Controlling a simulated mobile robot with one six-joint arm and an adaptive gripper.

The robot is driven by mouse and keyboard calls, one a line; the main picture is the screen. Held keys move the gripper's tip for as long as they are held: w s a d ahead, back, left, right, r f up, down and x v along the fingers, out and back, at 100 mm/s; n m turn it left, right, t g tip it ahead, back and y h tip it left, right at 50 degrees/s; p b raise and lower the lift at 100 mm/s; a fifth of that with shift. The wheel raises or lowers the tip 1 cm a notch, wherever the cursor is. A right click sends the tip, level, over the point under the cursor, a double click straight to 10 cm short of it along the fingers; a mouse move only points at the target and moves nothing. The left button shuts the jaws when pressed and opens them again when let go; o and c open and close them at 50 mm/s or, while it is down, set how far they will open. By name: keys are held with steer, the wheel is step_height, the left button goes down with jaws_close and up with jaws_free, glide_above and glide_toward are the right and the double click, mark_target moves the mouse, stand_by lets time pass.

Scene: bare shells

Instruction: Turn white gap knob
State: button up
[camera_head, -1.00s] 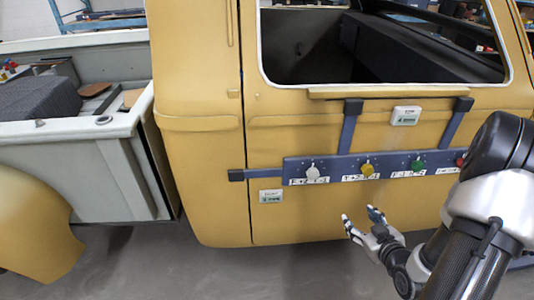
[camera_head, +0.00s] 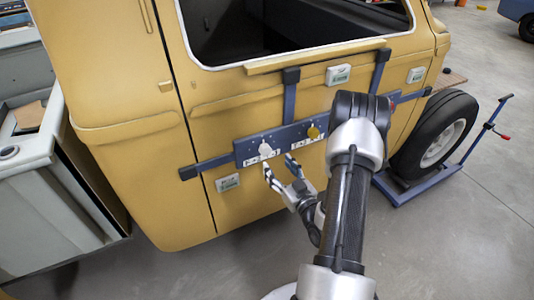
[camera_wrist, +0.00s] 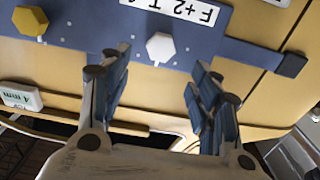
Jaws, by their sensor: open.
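The white knob (camera_head: 265,149) sits near the left end of the blue panel (camera_head: 243,156) on the yellow vehicle door, above a printed label strip. In the wrist view the white knob (camera_wrist: 160,47) is hexagonal, and the label reads upside down. My gripper (camera_head: 279,166) is open and empty, just below and in front of the knob in the head view. In the wrist view the gripper (camera_wrist: 155,72) has its fingers spread to either side of the knob's line, with the knob beyond the tips. I see no contact.
A yellow knob (camera_head: 313,132) is beside the white one on the panel, also in the wrist view (camera_wrist: 29,22). Small white boxes (camera_head: 338,74) are fixed to the door. A wheel on a blue stand (camera_head: 433,135) is at right. Bare grey floor (camera_head: 480,215) lies in front.

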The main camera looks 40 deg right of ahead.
mark_target(266, 152)
steer(key=b+x, duration=0.1)
steer(key=x, duration=0.7)
steer(key=shift+w, duration=0.2)
steer(key=c, duration=1)
steer(key=shift+f+n+b, duration=0.1)
steer(key=shift+n+b, duration=0.3)
steer(key=shift+b, duration=0.05)
steer(key=n+b, duration=0.3)
steer(key=b, duration=0.1)
steer(key=shift+a+f+n, duration=0.1)
steer(key=shift+n, duration=0.2)
steer(key=shift+n+b, duration=0.6)
steer(key=shift+n, duration=0.5)
steer(key=shift+a+n, duration=0.1)
steer(key=shift+n, duration=1)
